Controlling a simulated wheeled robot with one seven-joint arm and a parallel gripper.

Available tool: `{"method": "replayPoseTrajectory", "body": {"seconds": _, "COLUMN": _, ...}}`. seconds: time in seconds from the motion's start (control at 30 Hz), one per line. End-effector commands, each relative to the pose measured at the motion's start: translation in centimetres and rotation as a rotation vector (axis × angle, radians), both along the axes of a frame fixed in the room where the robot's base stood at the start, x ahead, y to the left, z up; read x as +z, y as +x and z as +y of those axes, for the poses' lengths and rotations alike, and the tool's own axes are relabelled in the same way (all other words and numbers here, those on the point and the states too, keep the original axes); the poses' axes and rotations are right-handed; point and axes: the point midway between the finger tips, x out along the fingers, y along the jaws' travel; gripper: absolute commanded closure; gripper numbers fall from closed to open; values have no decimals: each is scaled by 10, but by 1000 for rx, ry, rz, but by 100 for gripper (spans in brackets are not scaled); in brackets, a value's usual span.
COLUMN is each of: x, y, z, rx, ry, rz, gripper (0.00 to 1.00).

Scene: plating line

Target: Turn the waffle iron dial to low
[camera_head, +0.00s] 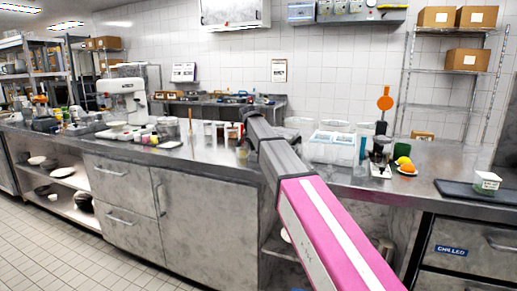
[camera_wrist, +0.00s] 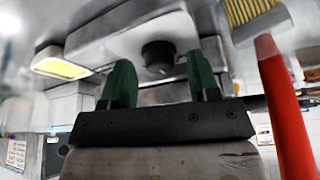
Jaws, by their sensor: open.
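In the wrist view a round dark dial (camera_wrist: 158,54) sits on the front of a pale grey rounded appliance (camera_wrist: 105,38), which looks like the waffle iron. My gripper (camera_wrist: 158,66) is open, with one green finger to each side of the dial. I cannot tell whether the fingers touch it, and the dial's marks are too blurred to read. In the head view my pink and grey arm reaches over the counter, with its dark end (camera_head: 249,113) near the back edge. The waffle iron cannot be made out there.
In the wrist view a brush with a red handle (camera_wrist: 284,105) and pale bristles lies close on the right. A yellow-topped item (camera_wrist: 62,62) is at left. In the head view the steel counter (camera_head: 215,163) carries a white mixer (camera_head: 127,98), a clear bin and orange fruit (camera_head: 406,168).

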Motion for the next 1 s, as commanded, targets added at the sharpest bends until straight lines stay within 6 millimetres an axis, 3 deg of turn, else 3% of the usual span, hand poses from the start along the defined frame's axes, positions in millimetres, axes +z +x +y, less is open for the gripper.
{"method": "replayPoseTrajectory", "body": {"seconds": 0.6, "x": 88, "y": -30, "z": 22, "rx": 0, "ry": 1, "rz": -1, "gripper": 44}}
{"method": "replayPoseTrajectory", "body": {"seconds": 1.0, "x": 97, "y": -33, "z": 23, "rx": 0, "ry": 0, "rz": 0, "gripper": 44}}
